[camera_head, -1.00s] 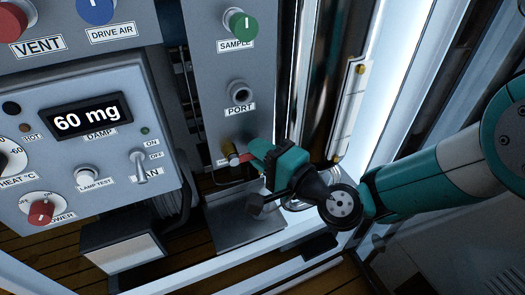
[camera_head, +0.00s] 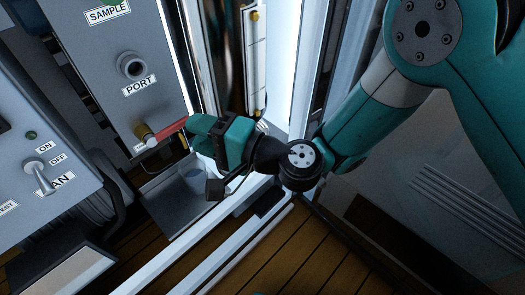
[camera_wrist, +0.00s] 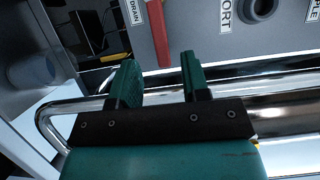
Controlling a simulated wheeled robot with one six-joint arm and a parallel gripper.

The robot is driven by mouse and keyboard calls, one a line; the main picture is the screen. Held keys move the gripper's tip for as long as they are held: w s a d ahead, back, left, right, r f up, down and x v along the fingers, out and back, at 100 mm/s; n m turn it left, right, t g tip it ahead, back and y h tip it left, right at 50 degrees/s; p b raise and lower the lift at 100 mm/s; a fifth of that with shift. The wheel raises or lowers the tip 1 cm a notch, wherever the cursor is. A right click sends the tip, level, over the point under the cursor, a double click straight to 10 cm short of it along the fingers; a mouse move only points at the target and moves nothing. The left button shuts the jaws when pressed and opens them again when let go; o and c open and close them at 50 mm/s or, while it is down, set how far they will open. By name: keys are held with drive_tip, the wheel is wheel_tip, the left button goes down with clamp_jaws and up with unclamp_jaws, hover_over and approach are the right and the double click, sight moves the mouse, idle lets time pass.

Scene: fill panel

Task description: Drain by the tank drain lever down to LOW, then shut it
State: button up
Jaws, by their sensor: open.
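The tank drain lever (camera_head: 172,129) is a red handle on a brass valve (camera_head: 143,133) low on the grey panel. It points right and slightly up in the head view. The wrist view shows the red handle (camera_wrist: 157,33) beside a DRAIN label (camera_wrist: 135,14). My gripper (camera_head: 196,127) is at the lever's free end. Its two fingers (camera_wrist: 158,78) are apart, with the handle ahead of the gap between them; I cannot tell whether they touch it. A slim gauge (camera_head: 254,60) with brass fittings stands by the chrome column; its level and any LOW mark are unreadable.
A metal tray (camera_head: 160,204) below the valve holds a pale round vessel (camera_head: 194,177). The PORT fitting (camera_head: 131,66) is above the lever. A switch box (camera_head: 38,172) stands at left. A pale frame rail (camera_head: 232,243) runs in front of the tray.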

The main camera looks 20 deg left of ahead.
drive_tip(key=d+b, duration=1.2)
drive_tip(key=b, duration=0.2)
drive_tip(key=shift+s, duration=0.45)
drive_tip(key=s+d+r+n+h+p, duration=0.25)
drive_tip(key=d+h, duration=0.25)
drive_tip(key=d, duration=0.3)
drive_tip(key=s+d+r+n+g+h+p, duration=0.1)
drive_tip(key=d+n+h+p, duration=0.25)
drive_tip(key=d, duration=0.45)
drive_tip(key=s+d+r+n+h+p, duration=0.25)
drive_tip(key=d+h, duration=0.35)
drive_tip(key=d, duration=0.3)
wheel_tip(320, 180, up, 36)
drive_tip(key=a+p, duration=0.1)
drive_tip(key=p, duration=3.6)
drive_tip(key=shift+w+y, duration=0.3)
drive_tip(key=shift+y, duration=0.05)
